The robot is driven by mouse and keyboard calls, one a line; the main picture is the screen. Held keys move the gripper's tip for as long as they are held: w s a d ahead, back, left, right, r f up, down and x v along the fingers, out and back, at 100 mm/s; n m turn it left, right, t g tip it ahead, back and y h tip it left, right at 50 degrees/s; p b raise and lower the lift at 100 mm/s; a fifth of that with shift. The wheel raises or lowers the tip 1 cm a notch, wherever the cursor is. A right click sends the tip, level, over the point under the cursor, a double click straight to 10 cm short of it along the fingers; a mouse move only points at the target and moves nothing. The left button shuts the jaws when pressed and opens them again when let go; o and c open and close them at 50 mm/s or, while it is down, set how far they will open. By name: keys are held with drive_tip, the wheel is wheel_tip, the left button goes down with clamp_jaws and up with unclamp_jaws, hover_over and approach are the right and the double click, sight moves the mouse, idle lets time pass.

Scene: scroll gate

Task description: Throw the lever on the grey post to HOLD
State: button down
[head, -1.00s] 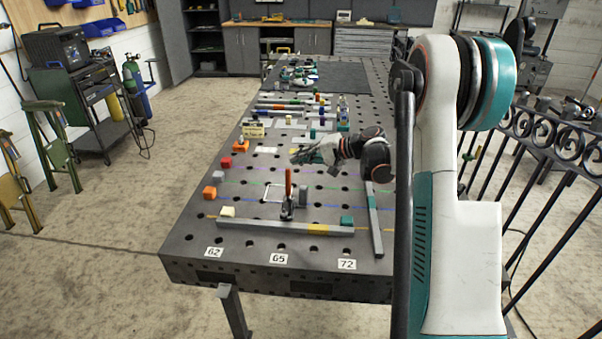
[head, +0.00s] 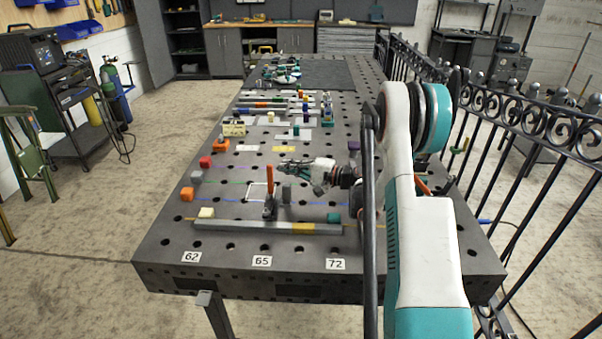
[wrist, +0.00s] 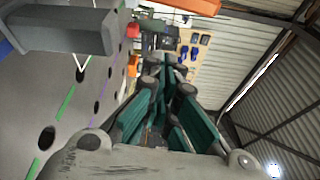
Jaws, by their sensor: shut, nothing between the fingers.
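An upright orange-red lever handle (head: 270,180) stands on a small dark and grey base (head: 269,210) on the near part of the table. It leans slightly to the right at its top. I cannot read a HOLD mark on it. My gripper (head: 283,163) is beyond the handle's top and slightly right of it, pointing left, and looks apart from it. In the wrist view my gripper's teal fingers (wrist: 167,75) are together and empty. There a large grey piece (wrist: 60,30) and an orange piece (wrist: 190,5) show near the top; I cannot tell if they are the post and lever.
A grey bar (head: 225,227) lies across the table's near end. A grey block (head: 286,194) and a teal block (head: 334,217) sit to the handle's right. Coloured blocks line the left edge. A black railing (head: 530,135) runs along the right. Part of the table is behind my arm.

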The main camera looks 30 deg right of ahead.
sight(270, 179)
drive_tip(key=shift+s+a+r+b, duration=0.1)
drive_tip(key=shift+s+a+b, duration=0.15)
drive_tip(key=shift+a, duration=0.35)
drive_tip(key=shift+s+a+r+b, duration=0.1)
drive_tip(key=shift+s+a+b, duration=0.15)
drive_tip(key=shift+a, duration=0.35)
drive_tip(key=shift+s+a+b, duration=0.25)
drive_tip(key=shift+a, duration=0.35)
